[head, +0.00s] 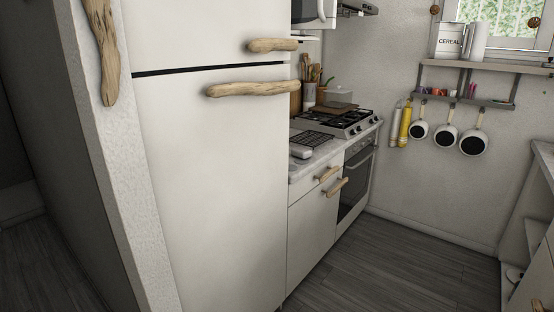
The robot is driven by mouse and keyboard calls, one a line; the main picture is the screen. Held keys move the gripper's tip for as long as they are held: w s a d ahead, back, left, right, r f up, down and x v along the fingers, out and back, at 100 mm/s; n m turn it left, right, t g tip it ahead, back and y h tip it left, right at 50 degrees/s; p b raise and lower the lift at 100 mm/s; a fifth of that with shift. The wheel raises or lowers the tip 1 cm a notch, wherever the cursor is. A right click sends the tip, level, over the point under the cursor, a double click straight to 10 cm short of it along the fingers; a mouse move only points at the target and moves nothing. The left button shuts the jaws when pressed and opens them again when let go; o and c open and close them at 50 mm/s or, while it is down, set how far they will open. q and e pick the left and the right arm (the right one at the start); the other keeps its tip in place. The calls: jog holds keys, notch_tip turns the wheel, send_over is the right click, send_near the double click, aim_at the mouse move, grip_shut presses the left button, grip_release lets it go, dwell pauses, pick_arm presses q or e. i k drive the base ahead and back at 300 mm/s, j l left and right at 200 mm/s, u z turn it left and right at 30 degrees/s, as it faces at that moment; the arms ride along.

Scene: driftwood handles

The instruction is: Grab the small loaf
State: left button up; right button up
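No loaf can be made out in the head view. Neither of my grippers shows in this view. A white fridge (205,180) with driftwood handles fills the middle left, and both its doors look shut. The upper handle (272,45) and the lower handle (266,89) stick out at its right side. The inside of the fridge is hidden. Part of the counter (318,152) behind the fridge is hidden by it.
A stove (345,122) and oven stand past the fridge, with a utensil pot (310,94) behind. Pans (445,136) hang under a wall shelf (470,66) holding a cereal tin (449,41). The wooden floor (390,265) ahead right is clear. Another counter edges the right.

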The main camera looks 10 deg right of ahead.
aim_at(302, 154)
jog(key=i+l+z, duration=0.15)
jog(key=i+z, duration=0.95)
jog(key=z, duration=0.15)
jog(key=i+u, duration=0.2)
jog(key=i, duration=0.25)
jog(key=i+l+u, duration=0.15)
jog(key=i, duration=0.3)
